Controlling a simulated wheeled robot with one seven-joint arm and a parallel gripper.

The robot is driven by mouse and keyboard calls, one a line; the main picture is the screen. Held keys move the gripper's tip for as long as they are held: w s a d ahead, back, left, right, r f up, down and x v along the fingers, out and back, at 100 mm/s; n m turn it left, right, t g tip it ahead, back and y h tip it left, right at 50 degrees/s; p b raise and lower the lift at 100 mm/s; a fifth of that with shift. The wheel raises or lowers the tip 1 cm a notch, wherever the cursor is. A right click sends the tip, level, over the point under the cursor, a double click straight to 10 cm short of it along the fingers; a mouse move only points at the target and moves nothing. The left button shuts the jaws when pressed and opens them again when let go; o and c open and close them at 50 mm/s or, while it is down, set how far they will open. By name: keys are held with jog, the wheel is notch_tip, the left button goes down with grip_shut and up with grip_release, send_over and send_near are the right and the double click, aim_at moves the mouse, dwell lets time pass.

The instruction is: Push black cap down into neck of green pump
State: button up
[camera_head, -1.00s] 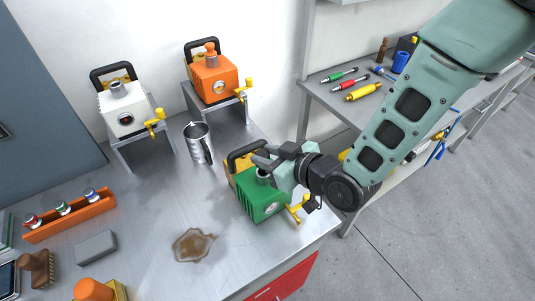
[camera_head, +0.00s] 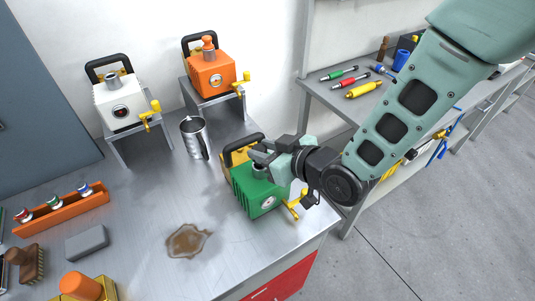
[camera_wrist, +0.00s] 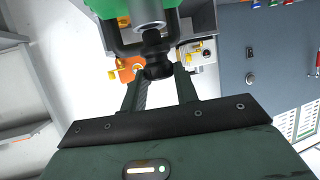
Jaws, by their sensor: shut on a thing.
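The green pump (camera_head: 255,192) stands on the steel bench near its right edge, with a black handle and a yellow tap. Its metal neck (camera_wrist: 149,12) shows at the top of the wrist view. My gripper (camera_head: 262,153) is above the neck. In the wrist view, my gripper (camera_wrist: 160,70) is shut on the black cap (camera_wrist: 157,64). The cap's narrower end points at the neck and appears in line with it. Whether it touches or has entered the neck I cannot tell. In the head view my fingers mostly hide the cap.
A white pump (camera_head: 120,104) and an orange pump (camera_head: 211,75) stand on raised stands behind. A metal jug (camera_head: 195,138) is left of the green pump. A brown spill (camera_head: 188,240), a grey block (camera_head: 87,243) and an orange rack (camera_head: 65,215) lie at the front left.

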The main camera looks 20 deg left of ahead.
jog(key=shift+f+b, duration=0.55)
jog(key=shift+f, duration=0.3)
dwell(0.4)
jog(key=o, duration=1)
jog(key=p+v, duration=1.3)
jog(key=v, duration=0.4)
jog(key=shift+d, duration=0.15)
